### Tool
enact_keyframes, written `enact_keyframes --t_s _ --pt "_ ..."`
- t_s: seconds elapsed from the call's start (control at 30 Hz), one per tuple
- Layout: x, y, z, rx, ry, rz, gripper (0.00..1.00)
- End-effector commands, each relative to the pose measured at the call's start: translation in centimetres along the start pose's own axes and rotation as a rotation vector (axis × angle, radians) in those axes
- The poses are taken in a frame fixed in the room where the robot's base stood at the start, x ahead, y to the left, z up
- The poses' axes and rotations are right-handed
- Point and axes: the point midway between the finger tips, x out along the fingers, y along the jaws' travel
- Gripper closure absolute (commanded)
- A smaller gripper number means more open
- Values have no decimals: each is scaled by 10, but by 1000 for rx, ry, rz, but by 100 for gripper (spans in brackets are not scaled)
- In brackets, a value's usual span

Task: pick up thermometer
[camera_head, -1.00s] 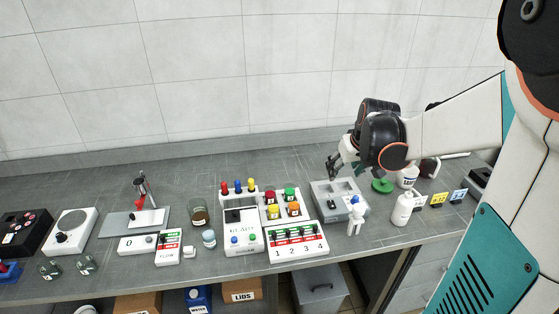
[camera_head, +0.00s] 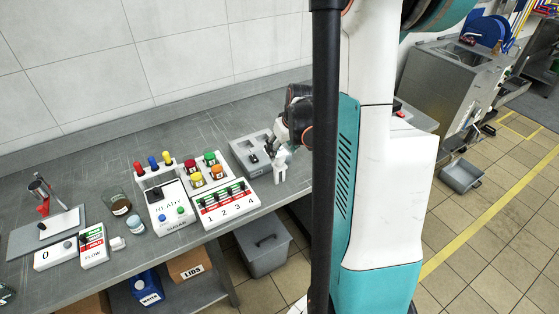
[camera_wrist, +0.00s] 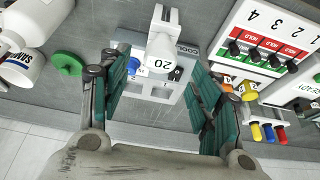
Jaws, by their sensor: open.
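The thermometer, a white upright device (camera_wrist: 165,45) with a display reading 20, shows in the wrist view between my finger pads, toward their tips. It also shows in the head view (camera_head: 281,170), standing at the front right of the bench by the grey tray. My gripper (camera_wrist: 160,72) is open, with one teal-padded finger on each side of the thermometer in the picture. I cannot tell whether either pad touches it.
A grey tray (camera_head: 238,156) with recesses lies close beside the thermometer. The numbered switch panel (camera_head: 224,207) stands to its left. A green disc (camera_wrist: 66,64) and white bottles (camera_wrist: 22,72) are on the other side. The bench's front edge is near.

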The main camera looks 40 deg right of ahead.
Motion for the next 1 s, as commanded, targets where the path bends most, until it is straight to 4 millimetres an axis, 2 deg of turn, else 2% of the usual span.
enact_keyframes --t_s 0.33,0.67,0.7,0.87,1.0 --pt "45 1 3 0 0 0 43" --pt "51 1 2 1 0 0 43" --pt "51 1 2 1 0 0 47" --pt "51 1 2 1 0 0 83" --pt "51 1 2 1 0 0 84"
